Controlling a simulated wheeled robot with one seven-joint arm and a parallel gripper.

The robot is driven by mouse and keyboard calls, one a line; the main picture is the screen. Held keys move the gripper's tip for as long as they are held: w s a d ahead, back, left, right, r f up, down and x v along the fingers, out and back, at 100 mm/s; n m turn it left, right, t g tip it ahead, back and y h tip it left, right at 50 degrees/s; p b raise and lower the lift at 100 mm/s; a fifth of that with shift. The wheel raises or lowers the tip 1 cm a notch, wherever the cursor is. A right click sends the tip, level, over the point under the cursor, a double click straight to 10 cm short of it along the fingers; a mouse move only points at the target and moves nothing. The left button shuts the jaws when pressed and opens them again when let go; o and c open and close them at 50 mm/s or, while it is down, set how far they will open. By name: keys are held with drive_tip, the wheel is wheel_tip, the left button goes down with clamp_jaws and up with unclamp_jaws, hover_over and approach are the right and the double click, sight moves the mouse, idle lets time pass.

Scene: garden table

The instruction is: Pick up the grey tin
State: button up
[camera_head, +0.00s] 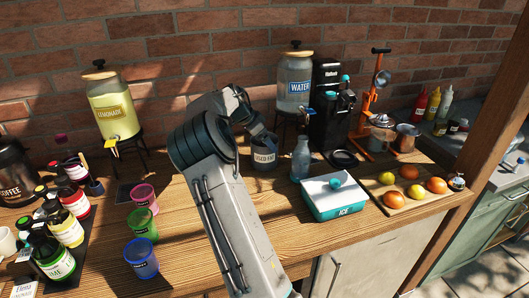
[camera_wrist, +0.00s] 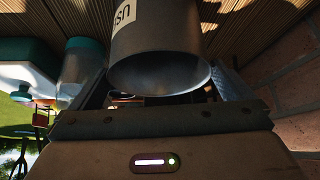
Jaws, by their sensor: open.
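The grey tin (camera_head: 264,158) stands on the wooden table below the water dispenser, with a pale label reading "USED" and more text. In the wrist view the tin (camera_wrist: 160,35) is large and close, its round open mouth towards the camera and its inside dark. My gripper (camera_wrist: 160,94) is open at the tin's mouth end, with its dark jaw parts to either side. The fingertips are mostly hidden by the tin and shadow, so I cannot tell whether they touch it.
A clear bottle (camera_head: 301,160) stands just right of the tin, with the teal ice box (camera_head: 344,209) in front of it. The water dispenser (camera_head: 295,88) and black coffee machine (camera_head: 333,105) stand behind. Coloured cups (camera_head: 141,225) are at left. The brick wall (camera_head: 200,45) closes the back.

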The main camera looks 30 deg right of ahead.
drive_tip(key=shift+d+f, duration=0.25)
drive_tip(key=shift+f, duration=0.3)
drive_tip(key=shift+r, duration=0.1)
drive_tip(key=c, duration=1.1)
